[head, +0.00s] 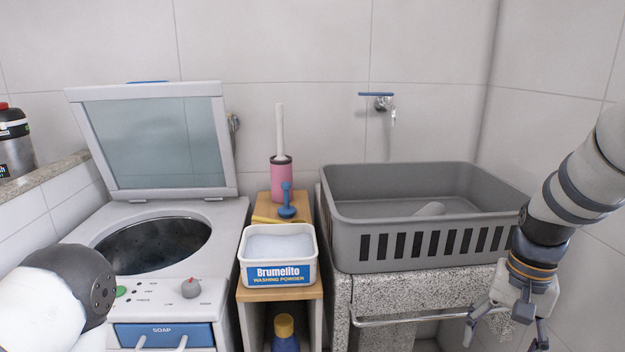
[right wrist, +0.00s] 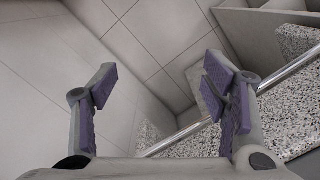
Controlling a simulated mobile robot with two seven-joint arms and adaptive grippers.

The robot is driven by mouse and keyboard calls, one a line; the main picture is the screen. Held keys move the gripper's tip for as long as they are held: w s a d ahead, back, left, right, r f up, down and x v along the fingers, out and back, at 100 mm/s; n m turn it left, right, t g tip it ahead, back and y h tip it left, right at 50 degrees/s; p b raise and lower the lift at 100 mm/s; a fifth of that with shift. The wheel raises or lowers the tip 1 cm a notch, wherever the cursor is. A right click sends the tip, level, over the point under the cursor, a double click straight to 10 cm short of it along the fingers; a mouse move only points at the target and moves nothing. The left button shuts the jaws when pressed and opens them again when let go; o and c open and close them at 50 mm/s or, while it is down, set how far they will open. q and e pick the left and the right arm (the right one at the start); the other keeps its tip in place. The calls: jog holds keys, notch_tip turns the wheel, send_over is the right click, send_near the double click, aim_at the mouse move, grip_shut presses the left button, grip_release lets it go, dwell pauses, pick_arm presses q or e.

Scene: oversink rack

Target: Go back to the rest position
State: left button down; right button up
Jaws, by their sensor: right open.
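My right gripper (head: 507,328) hangs at the lower right of the head view, in front of the granite sink's right front corner. It is open, with its fingers pointing down. In the right wrist view its two purple-padded fingers (right wrist: 165,90) are spread apart with nothing between them. Floor tiles, a metal bar and granite show beyond them. A rounded white and dark part of my left arm shows at the lower left of the head view. My left gripper is not in view.
A grey basket (head: 430,258) sits on the granite sink (head: 400,295), above a metal bar (head: 410,317). A washing powder tub (head: 279,272) stands on a wooden shelf (head: 285,294). At left is a washing machine (head: 232,215) with its lid (head: 150,140) raised.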

jog(key=s+a+f+n+h, duration=0.1)
jog(key=s+a+f+n, duration=0.1)
jog(key=s+f, duration=1.1)
jog(key=s+a+f+n, duration=0.2)
jog(key=s+a+f, duration=0.1)
jog(key=s, duration=0.7)
jog(key=s+a+f+n+g, duration=0.1)
jog(key=s+a+f+n, duration=0.1)
jog(key=s, duration=0.9)
jog(key=shift+a+f+n, duration=0.3)
jog(key=shift+a+f, duration=0.45)
jog(key=shift+f, duration=0.2)
